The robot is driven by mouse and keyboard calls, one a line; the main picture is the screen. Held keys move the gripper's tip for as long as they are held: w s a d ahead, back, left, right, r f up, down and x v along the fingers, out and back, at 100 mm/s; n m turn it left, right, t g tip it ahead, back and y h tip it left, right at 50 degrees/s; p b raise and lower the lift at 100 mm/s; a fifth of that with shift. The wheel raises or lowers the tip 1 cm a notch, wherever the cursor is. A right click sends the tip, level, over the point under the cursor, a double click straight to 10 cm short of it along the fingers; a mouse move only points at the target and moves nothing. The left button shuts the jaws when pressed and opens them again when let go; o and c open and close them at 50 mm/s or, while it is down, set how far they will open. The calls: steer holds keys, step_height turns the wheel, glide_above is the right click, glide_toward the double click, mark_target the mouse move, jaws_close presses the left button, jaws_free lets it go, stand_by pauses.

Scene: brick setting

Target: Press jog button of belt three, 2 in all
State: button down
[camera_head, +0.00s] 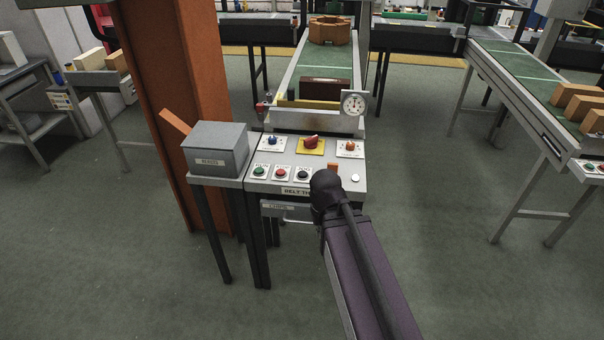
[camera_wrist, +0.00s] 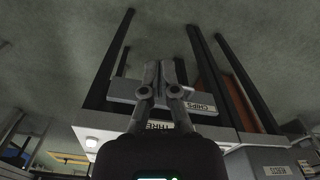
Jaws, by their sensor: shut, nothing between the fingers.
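The belt three control panel (camera_head: 320,183) stands at the near end of the middle conveyor, its label partly covered by my arm. Its front row has a green button (camera_head: 260,170), a red button (camera_head: 281,172) and a black button (camera_head: 303,173); the small print is hard to read, so I cannot tell which is the jog button. In the wrist view my gripper (camera_wrist: 166,72) is shut and empty, in front of a drawer marked CHIPS (camera_wrist: 200,107) under the panel's edge. In the head view my arm hides the fingers. I see no contact with a button.
Blue (camera_head: 272,141), red (camera_head: 312,141) and orange (camera_head: 350,146) knobs line the panel's back. A dial gauge (camera_head: 354,103) stands behind them. A grey box (camera_head: 215,148) and an orange pillar (camera_head: 188,90) are at left. Open floor lies right, before another conveyor (camera_head: 520,80).

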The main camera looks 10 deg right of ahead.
steer(key=w+a+r+m+t+y+p, duration=0.15)
steer(key=w+m, duration=0.25)
steer(key=w, duration=0.4)
steer(key=w+r+m+t+y+p, duration=0.1)
steer(key=w+r+m+y, duration=0.2)
steer(key=w, duration=0.4)
step_height(320, 180, up, 5)
steer(key=m+t+y+p, duration=0.1)
steer(key=m+t+y, duration=0.2)
steer(key=m, duration=0.6)
glide_above(304, 173)
steer(key=shift+f, duration=0.15)
step_height(304, 173, down, 8)
steer(key=b, duration=0.8)
steer(key=shift+f, duration=0.3)
